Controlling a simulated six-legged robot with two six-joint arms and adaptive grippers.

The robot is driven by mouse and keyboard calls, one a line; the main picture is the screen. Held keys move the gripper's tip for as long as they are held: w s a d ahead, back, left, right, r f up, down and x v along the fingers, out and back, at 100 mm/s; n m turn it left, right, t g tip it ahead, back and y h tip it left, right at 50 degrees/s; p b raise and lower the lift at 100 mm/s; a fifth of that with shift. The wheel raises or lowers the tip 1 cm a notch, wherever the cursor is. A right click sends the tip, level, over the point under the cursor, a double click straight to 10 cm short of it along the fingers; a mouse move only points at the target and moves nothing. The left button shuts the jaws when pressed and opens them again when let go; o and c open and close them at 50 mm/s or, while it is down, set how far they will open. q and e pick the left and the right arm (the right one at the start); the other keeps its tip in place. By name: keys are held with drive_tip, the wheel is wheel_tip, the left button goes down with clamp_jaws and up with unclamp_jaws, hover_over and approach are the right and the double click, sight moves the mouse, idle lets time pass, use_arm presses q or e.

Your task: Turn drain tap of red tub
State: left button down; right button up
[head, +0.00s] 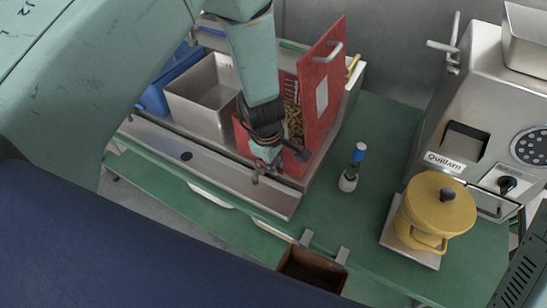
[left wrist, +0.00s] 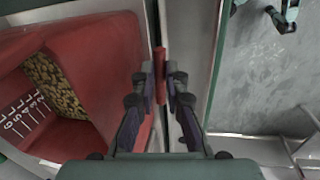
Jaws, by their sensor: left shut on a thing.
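The red tub (head: 243,138) stands in a metal tray, its red lid (head: 325,100) raised upright. Brown beans lie inside, and white level marks show on its inner wall. In the left wrist view the tub (left wrist: 100,70) fills the left side, with beans (left wrist: 55,85) at its bottom. My left gripper (head: 262,172) is low at the tub's front side, pointing down. In the left wrist view my left gripper (left wrist: 162,95) is closed on a narrow red tap handle (left wrist: 160,62) beside the tub wall. In the head view the gripper hides the tap. My right gripper is not seen.
A steel bin (head: 203,92) and a blue bin (head: 155,98) stand left of the tub. An open brown box (head: 312,270) is at the front edge.

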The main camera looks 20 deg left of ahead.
use_arm(q)
drive_tip(key=shift+w+d+r+n+p, duration=0.1)
drive_tip(key=shift+w+n+p, duration=0.25)
drive_tip(key=shift+n, duration=0.15)
drive_tip(key=c, duration=1.4)
unclamp_jaws()
drive_tip(key=shift+s, duration=0.15)
drive_tip(key=shift+o, duration=0.2)
wheel_tip(320, 180, up, 12)
drive_tip(key=s, duration=0.2)
drive_tip(key=shift+s, duration=0.15)
drive_tip(key=shift+a+f, duration=0.2)
